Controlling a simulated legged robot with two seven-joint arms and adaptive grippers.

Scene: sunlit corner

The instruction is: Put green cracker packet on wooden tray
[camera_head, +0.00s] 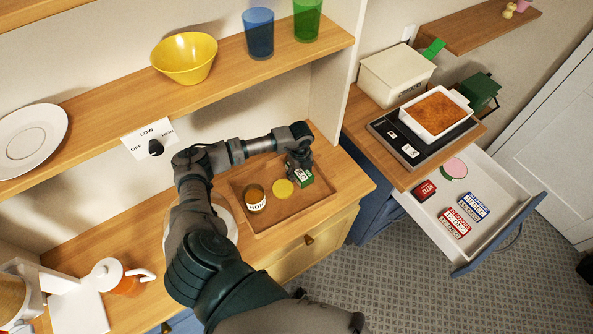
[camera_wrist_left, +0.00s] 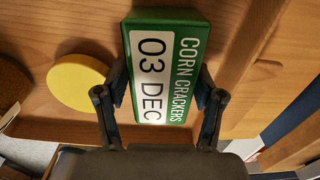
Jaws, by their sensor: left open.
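The green cracker packet (camera_head: 306,178) is at the right end of the wooden tray (camera_head: 292,216) on the counter. In the left wrist view the packet (camera_wrist_left: 160,72) shows a white label reading "CORN CRACKERS 03 DEC". My left gripper (camera_head: 299,168) is right over it in the head view. In the left wrist view its two open fingers (camera_wrist_left: 162,92) stand on either side of the packet. I cannot tell whether they touch it. The gripper hides part of the packet in the head view. My right gripper is not in view.
A honey jar (camera_head: 255,198) and a yellow disc (camera_head: 283,189) are also on the tray. An open drawer (camera_head: 485,237) at the right holds several small boxes. A shelf above carries a yellow bowl (camera_head: 184,60), a blue cup (camera_head: 259,34) and a green cup (camera_head: 307,20).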

